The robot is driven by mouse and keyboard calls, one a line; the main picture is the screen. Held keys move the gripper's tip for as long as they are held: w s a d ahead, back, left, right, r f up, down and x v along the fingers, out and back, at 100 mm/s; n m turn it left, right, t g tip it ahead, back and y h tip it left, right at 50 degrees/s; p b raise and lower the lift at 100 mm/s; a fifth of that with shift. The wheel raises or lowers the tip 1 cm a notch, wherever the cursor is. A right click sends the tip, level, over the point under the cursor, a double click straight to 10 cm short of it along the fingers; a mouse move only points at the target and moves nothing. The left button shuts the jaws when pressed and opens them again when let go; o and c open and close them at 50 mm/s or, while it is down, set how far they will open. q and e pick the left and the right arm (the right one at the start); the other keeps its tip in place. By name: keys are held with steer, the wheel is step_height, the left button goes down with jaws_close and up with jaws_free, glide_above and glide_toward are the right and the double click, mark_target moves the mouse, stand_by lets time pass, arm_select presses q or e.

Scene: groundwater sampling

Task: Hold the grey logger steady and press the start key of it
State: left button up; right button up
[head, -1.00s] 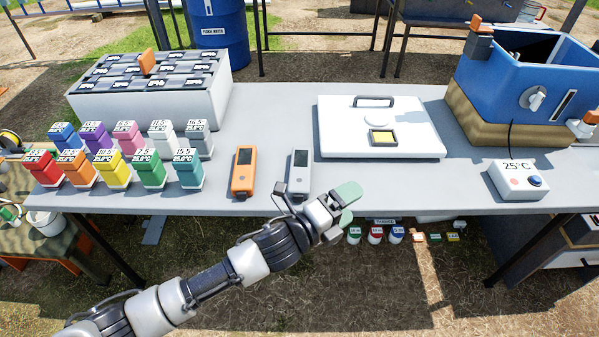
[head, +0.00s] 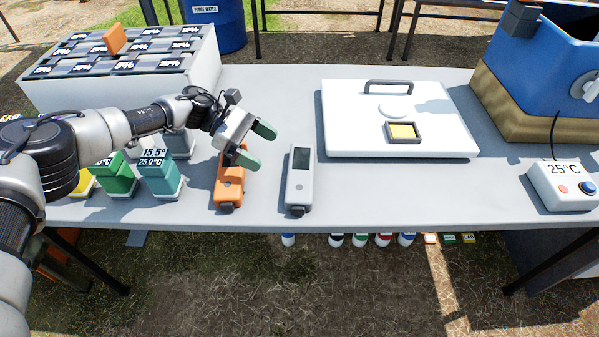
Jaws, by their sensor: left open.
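The grey logger (head: 299,182) lies on the table near its front edge, with its dark screen at the far end and a round key below the screen. My left gripper (head: 256,147) is open, with green fingertips, to the left of the grey logger and above the orange logger (head: 229,190). The gripper hides the far part of the orange logger. Nothing is between its fingers that I can make out, and it is apart from the grey logger. My right gripper is not in view.
My left arm crosses above the coloured containers, such as the teal one (head: 160,176). A white board (head: 448,140) with a handle lies right of the grey logger. A white 25°C box (head: 565,188) and a blue cooler (head: 540,75) are at the right. Bare table (head: 400,190) lies between.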

mark_target(290, 169)
arm_select(q)
steer(key=shift+w+a+f, duration=0.15)
steer(key=shift+w+f, duration=0.2)
steer(key=shift+f, duration=0.05)
steer(key=shift+r, duration=0.1)
steer(key=shift+s+d, duration=0.25)
steer(key=shift+d, duration=0.25)
steer(key=x, duration=0.5)
steer(key=shift+p, duration=0.35)
steer(key=shift+s+d+f+b, duration=0.3)
steer(key=shift+d+f+b, duration=0.15)
steer(key=shift+d+f, duration=0.1)
steer(key=shift+s+d+f+b, duration=0.3)
steer(key=shift+d+f+b, duration=0.1)
steer(key=shift+d+f, duration=0.15)
steer(key=shift+s+d+f, duration=0.15)
steer(key=shift+d+f, duration=0.1)
steer(key=shift+d, duration=0.15)
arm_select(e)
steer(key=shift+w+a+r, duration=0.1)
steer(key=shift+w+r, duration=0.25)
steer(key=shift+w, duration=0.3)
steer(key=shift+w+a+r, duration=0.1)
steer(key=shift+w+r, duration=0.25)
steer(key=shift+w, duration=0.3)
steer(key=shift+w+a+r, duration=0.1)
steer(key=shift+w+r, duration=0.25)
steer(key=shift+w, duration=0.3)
